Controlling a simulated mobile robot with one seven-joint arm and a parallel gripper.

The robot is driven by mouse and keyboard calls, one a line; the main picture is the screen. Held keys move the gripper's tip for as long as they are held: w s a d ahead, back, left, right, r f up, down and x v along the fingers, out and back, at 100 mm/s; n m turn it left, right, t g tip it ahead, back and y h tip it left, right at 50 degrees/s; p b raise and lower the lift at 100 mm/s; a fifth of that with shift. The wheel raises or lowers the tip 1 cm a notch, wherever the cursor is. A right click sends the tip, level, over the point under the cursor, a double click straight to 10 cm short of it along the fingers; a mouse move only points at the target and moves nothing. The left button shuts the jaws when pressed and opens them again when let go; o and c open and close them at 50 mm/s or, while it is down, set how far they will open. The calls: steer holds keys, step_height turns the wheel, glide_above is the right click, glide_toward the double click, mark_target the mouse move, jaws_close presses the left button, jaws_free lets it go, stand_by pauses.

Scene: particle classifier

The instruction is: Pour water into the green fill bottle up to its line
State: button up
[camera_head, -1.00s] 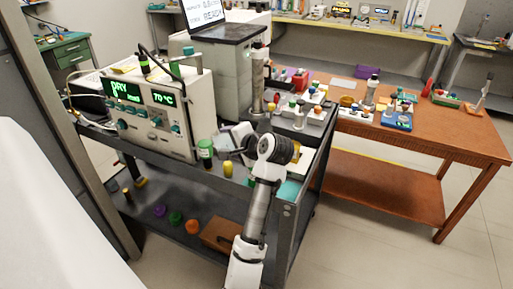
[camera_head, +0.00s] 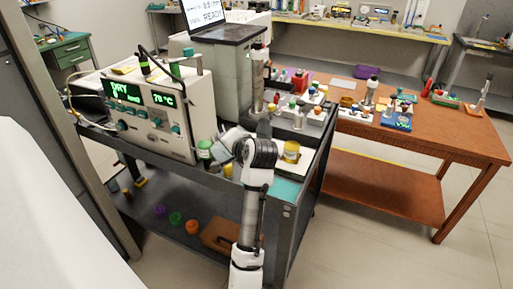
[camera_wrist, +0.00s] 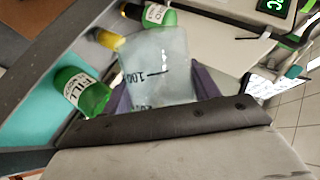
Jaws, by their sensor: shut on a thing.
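My gripper (camera_wrist: 163,88) is shut on a clear, pale beaker (camera_wrist: 155,58) with a 100 mark, its purple-grey fingers on either side. How much water it holds is unclear. The green fill bottle (camera_wrist: 82,92), with a white FILL label, stands left of the beaker in the wrist view, apart from it, by a teal mat (camera_wrist: 62,65). Its line cannot be made out. In the head view my gripper (camera_head: 229,147) is over the cart's top, and my arm seems to hide the fill bottle.
Another green bottle (camera_head: 205,150), with a white label (camera_wrist: 154,14) in the wrist view, stands by the white dryer unit (camera_head: 155,110). A yellow-topped item (camera_head: 228,170) is beside it. A yellow can (camera_head: 291,152) stands right of my wrist. Racks of small bottles (camera_head: 300,112) lie behind.

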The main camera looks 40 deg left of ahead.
steer(key=shift+r+t+h+p, duration=0.3)
steer(key=shift+r, duration=0.05)
steer(key=shift+f+n+t, duration=0.3)
steer(key=shift+f+n, duration=0.2)
steer(key=shift+f, duration=0.05)
steer(key=shift+f+n+t+h, duration=0.5)
steer(key=shift+f+n+t, duration=0.1)
steer(key=shift+f, duration=0.15)
steer(key=shift+s+a+f+n+t+b, duration=0.15)
steer(key=shift+s+f+n+b, duration=0.1)
steer(key=shift+f+b, duration=0.35)
steer(key=shift+s+a+f+n+t+b, duration=0.15)
steer(key=shift+f+n+b, duration=0.15)
steer(key=shift+f, duration=0.35)
steer(key=shift+s+a+f+n+t+h+b, duration=0.4)
steer(key=shift+s+f+n+t, duration=0.2)
steer(key=shift+n+t, duration=0.3)
steer(key=shift+s+a+f+n+t+h+b, duration=0.3)
steer(key=shift+s+f+n+t+h+b, duration=0.2)
steer(key=shift+n+t, duration=0.35)
